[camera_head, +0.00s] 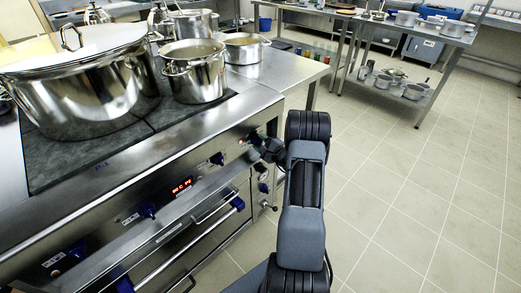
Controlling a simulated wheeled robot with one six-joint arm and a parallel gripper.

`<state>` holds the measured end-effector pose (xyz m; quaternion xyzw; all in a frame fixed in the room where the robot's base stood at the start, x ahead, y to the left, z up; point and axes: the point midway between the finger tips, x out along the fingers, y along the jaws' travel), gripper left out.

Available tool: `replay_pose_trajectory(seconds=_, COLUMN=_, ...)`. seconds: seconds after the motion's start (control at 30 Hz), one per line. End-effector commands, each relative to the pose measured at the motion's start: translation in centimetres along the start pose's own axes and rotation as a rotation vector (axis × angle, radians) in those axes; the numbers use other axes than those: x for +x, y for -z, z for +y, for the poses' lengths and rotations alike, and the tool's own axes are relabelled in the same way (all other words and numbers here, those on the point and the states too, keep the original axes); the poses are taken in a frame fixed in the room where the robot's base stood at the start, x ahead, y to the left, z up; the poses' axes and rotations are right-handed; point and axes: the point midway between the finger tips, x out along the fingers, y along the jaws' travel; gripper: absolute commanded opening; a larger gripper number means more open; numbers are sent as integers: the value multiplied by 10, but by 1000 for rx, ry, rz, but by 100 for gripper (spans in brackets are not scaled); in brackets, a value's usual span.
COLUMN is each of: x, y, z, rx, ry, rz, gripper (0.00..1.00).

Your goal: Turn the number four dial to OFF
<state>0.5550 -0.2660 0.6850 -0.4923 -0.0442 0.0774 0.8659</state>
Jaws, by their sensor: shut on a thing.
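The stove's front control panel (120,225) runs diagonally from lower left to centre. Blue-black dials sit along it: one at lower left (78,250), one nearer the middle (148,210) and one further right (217,158). My gripper (264,146) is at the far right end of the panel, shut on the number four dial there. The gripper and arm hide most of that dial, so I cannot read its pointer or its OFF mark.
A large lidded stockpot (75,95) and smaller steel pots (195,75) stand on the dark cooktop. An oven handle (190,245) juts out below the panel. Tiled floor (430,180) is clear at right; a steel table (450,35) stands behind.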

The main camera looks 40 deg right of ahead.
Motion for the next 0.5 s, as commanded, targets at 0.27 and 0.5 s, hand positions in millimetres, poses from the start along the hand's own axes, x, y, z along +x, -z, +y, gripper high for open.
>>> replay_pose_trajectory(seconds=0.27, x=0, y=4, z=7, rx=-246, ry=1, rz=0, gripper=20)
replay_pose_trajectory(seconds=0.5, x=0, y=3, z=6, rx=-407, ry=0, rz=-1, gripper=20)
